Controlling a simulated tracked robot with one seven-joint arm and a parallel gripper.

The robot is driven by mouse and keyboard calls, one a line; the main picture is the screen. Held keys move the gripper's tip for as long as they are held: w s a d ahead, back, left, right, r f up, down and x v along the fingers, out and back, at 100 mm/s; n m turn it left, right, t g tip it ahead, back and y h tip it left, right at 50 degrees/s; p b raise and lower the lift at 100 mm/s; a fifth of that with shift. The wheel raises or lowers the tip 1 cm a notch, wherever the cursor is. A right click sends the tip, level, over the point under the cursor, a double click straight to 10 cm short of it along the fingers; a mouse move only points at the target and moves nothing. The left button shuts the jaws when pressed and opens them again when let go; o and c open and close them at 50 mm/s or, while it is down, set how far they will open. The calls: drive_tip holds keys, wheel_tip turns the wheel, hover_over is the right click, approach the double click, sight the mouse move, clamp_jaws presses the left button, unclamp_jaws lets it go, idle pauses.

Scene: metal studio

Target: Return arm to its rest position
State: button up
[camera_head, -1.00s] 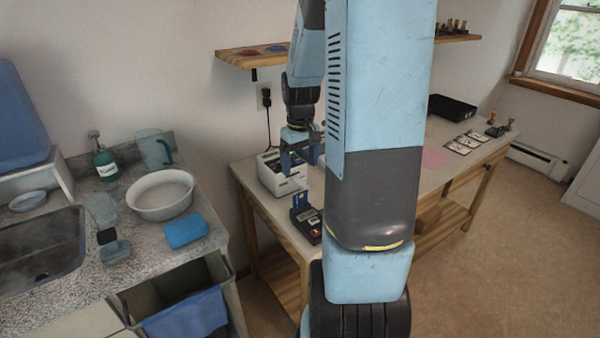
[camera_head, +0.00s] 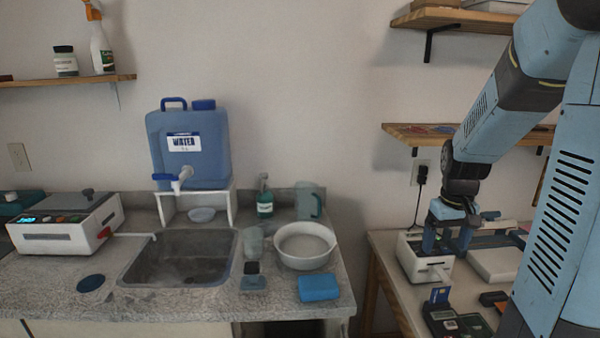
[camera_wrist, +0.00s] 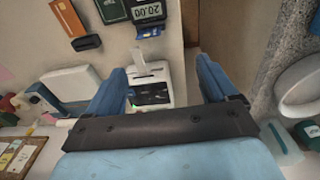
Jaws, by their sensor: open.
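My gripper (camera_head: 447,240) is at the right in the head view, with its blue fingers pointing down above the wooden workbench. In the wrist view my gripper (camera_wrist: 168,85) has its two blue fingers spread apart with nothing between them. A white receipt printer (camera_head: 424,264) stands on the bench just under the fingers. It also shows beyond the fingertips in the wrist view (camera_wrist: 165,72), with a paper slip sticking out. Whether the fingers touch the printer cannot be told.
A card terminal (camera_head: 444,320) with a blue card stands in front of the printer. Left of the bench is a counter with a sink (camera_head: 180,258), white bowl (camera_head: 305,246), blue sponge (camera_head: 319,288) and blue water jug (camera_head: 188,150).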

drive_tip(key=s+a+r+t, duration=0.4)
drive_tip(key=s+a+r, duration=0.8)
drive_tip(key=s+r, duration=0.2)
drive_tip(key=shift+s+a+t+y, duration=0.3)
drive_tip(key=shift+s+t, duration=0.1)
drive_tip(key=shift+s, duration=0.5)
